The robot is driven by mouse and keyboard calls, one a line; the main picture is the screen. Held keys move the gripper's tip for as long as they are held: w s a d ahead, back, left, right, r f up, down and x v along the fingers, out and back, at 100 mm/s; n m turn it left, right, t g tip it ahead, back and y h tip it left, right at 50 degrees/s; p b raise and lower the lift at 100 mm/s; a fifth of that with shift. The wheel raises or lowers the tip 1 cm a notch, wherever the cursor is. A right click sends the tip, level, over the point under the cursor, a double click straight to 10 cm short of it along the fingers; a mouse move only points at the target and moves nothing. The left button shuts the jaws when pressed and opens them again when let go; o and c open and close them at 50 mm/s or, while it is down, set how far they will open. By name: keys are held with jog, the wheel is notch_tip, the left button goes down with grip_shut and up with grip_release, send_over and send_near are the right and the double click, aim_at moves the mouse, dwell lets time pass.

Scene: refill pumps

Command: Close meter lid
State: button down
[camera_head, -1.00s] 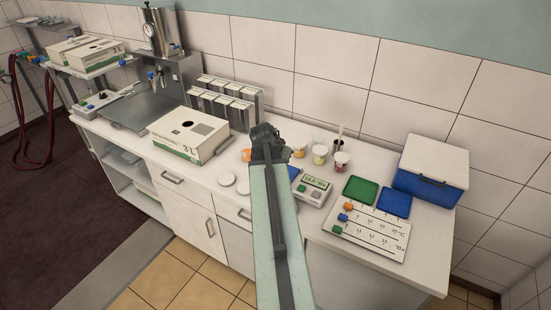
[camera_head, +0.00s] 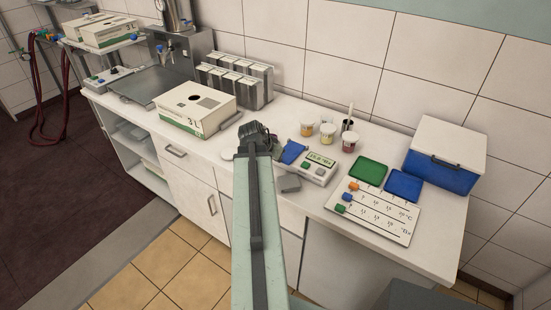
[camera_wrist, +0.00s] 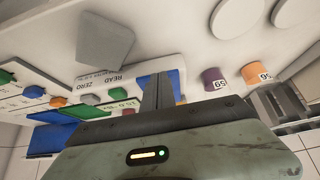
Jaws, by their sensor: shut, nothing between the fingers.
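My gripper (camera_head: 257,133) is shut and empty, just left of the lid in the head view. In the wrist view my closed fingers (camera_wrist: 158,90) overlap the blue lid; I cannot tell whether they touch it.
A grey block (camera_head: 289,184) lies at the counter's front edge near the meter. Several small cups (camera_head: 327,132) stand behind. A scale board (camera_head: 375,211), green tray (camera_head: 368,170) and blue cooler (camera_head: 443,157) are right. A white carton (camera_head: 195,108) stands left.

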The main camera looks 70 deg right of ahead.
jog(key=shift+s+f, duration=0.15)
jog(key=shift+f, duration=0.2)
jog(key=shift+d, duration=0.15)
dwell(0.3)
jog(key=shift+d+b, duration=0.3)
jog(key=shift+b, duration=0.05)
jog(key=shift+s+d, duration=0.15)
